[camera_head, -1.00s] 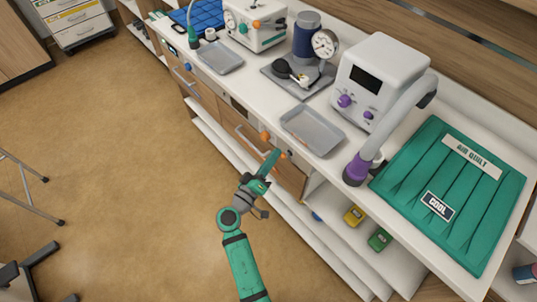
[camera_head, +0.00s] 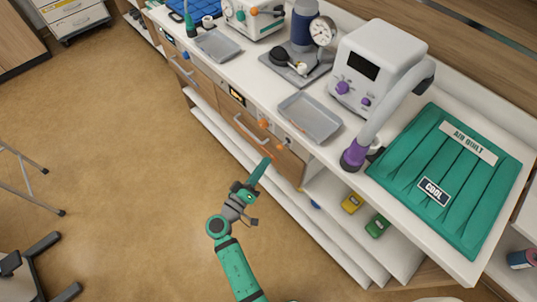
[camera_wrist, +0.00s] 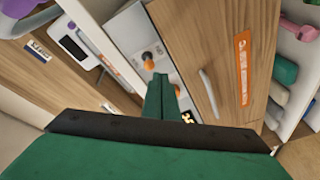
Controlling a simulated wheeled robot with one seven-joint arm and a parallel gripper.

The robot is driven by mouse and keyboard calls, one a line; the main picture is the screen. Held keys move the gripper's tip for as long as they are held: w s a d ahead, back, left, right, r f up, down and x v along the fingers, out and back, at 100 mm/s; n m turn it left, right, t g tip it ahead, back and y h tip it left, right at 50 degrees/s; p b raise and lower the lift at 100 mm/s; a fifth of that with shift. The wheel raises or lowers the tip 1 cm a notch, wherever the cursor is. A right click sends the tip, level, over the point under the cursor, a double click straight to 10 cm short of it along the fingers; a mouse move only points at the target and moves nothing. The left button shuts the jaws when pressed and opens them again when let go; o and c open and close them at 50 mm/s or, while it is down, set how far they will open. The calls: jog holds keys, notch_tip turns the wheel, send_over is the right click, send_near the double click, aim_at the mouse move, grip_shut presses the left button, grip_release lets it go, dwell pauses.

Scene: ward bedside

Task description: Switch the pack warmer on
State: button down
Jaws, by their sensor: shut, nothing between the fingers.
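A metal control panel with orange knobs (camera_head: 264,124) is set in the wooden cabinet front below the counter. No label readable here names the pack warmer, but this built-in panel may belong to it. The knobs also show in the wrist view (camera_wrist: 149,62), just beyond my fingertips. A small dark display (camera_head: 237,95) with a lit mark sits to the left of the knobs. A lit readout (camera_wrist: 187,117) shows partly behind my fingers in the wrist view. My gripper (camera_head: 258,170) is shut and empty, in front of the cabinet below the knobs, apparently apart from them.
The counter above carries a grey tray (camera_head: 310,117), a white device (camera_head: 378,60) with a purple-ended hose, and a green quilt (camera_head: 440,185). Drawer handles (camera_head: 250,130) stick out nearby. Open shelves (camera_head: 350,235) lie to the right.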

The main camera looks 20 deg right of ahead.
jog(key=shift+s+a+f, duration=0.4)
jog(key=shift+s+a, duration=0.1)
jog(key=shift+a, duration=0.15)
jog(key=shift+s+a+f, duration=0.4)
jog(key=shift+s+a, duration=0.1)
jog(key=shift+a, duration=0.1)
jog(key=s+a+f+n+y, duration=0.3)
jog(key=s+f+y, duration=0.5)
jog(key=s+f, duration=0.45)
jog(key=s+a+r+y, duration=0.2)
jog(key=s, duration=0.3)
jog(key=s+a+r+y, duration=0.2)
jog(key=s+a+y, duration=0.1)
jog(key=s, duration=0.3)
jog(key=s+r+m+t, duration=0.1)
jog(key=s+r, duration=0.3)
jog(key=r, duration=0.4)
jog(key=s+r+m+t, duration=0.2)
jog(key=s+r+m, duration=0.1)
jog(key=r, duration=0.6)
jog(key=shift+s+a+r+y, duration=0.15)
jog(key=shift+s+a+y, duration=0.3)
jog(key=shift+s, duration=0.25)
